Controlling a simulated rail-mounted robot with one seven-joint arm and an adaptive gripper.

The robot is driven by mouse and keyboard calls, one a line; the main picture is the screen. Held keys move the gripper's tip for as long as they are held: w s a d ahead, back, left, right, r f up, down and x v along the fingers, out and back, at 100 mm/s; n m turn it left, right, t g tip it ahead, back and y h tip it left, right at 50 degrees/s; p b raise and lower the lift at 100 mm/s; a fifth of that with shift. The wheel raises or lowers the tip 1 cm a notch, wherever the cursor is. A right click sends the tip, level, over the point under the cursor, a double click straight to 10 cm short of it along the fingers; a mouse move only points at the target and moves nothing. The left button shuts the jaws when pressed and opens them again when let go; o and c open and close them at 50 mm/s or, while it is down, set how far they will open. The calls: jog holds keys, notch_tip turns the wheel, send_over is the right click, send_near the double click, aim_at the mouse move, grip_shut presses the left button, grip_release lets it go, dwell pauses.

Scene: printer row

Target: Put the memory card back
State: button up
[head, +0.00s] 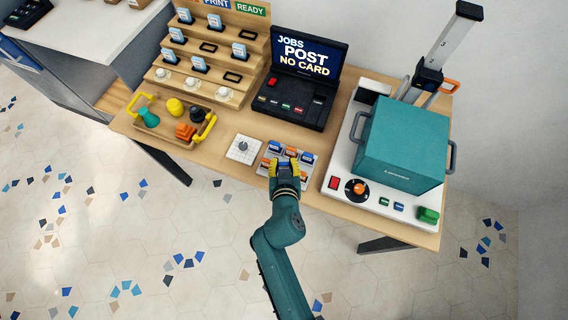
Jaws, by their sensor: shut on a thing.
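My gripper (285,169), with yellow fingers, is low over the front of a small light card tray (312,173). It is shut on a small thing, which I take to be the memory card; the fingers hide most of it. Several small cards with blue, white and orange faces stand in the tray; one (291,152) shows just behind the fingers. I cannot tell whether the held card touches the tray. The dark console (297,95) behind has a lit screen (307,57) reading "JOBS POST NO CARD".
A teal printer box (400,140) on a white base stands close on the right. A white plate with a grey knob (243,149) lies left of the tray. A wooden tool tray (172,128) and a stepped rack (205,82) stand further left.

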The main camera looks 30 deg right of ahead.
jog(key=shift+r, duration=0.1)
jog(key=shift+f+b, duration=0.55)
jog(key=shift+b, duration=0.05)
jog(key=shift+f, duration=0.1)
jog(key=o, duration=0.9)
jog(key=shift+c, duration=0.2)
